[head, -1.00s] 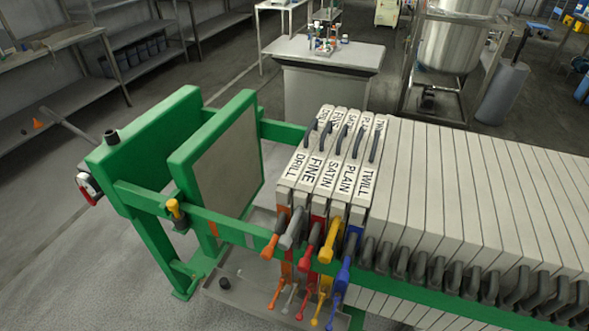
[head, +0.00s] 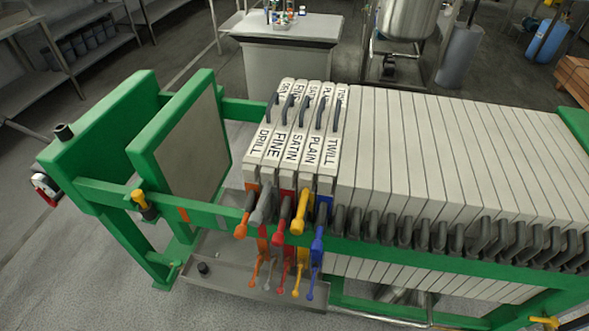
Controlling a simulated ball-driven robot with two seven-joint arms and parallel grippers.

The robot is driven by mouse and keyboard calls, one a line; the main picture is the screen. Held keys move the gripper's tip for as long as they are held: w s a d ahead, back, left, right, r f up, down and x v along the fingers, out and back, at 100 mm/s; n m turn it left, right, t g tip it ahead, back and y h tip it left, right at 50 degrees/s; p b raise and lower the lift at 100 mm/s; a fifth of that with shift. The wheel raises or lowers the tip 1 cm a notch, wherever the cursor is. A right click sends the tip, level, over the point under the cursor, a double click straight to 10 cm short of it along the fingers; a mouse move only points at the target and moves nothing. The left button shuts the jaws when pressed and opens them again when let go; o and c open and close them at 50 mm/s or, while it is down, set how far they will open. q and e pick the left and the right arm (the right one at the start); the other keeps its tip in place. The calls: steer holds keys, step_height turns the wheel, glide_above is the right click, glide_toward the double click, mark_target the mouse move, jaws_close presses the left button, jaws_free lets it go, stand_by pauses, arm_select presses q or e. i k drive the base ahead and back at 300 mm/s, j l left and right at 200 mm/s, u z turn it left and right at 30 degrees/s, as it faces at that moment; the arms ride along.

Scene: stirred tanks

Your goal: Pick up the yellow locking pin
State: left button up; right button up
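A small yellow-topped pin (head: 139,197) with a dark lower part stands at the green side rail, left of an orange mark. It looks like the yellow locking pin. It leans slightly and sits at the near left part of the green press frame (head: 110,190). Whether it passes through the rail cannot be told. Neither of my grippers shows in the head view.
Labelled plates (head: 297,135) with coloured handles stand right of the pin, followed by many pale plates (head: 430,155). A grey drip tray (head: 235,283) lies below. Another yellow part (head: 545,322) shows at the bottom right. Open floor (head: 60,275) lies at the lower left.

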mark_target(137, 195)
steer(key=j+z, duration=0.5)
steer(key=z, duration=0.2)
steer(key=j+z, duration=0.35)
steer(key=k+j+z, duration=0.1)
steer(key=j, duration=0.35)
steer(key=k+j, duration=0.1)
steer(key=j, duration=0.3)
steer(key=j+z, duration=0.15)
steer(key=j, duration=0.3)
steer(key=k+j+z, duration=0.1)
steer(key=j, duration=0.3)
steer(key=k+j, duration=0.2)
steer(key=j, duration=0.2)
steer(key=j+z, duration=0.05)
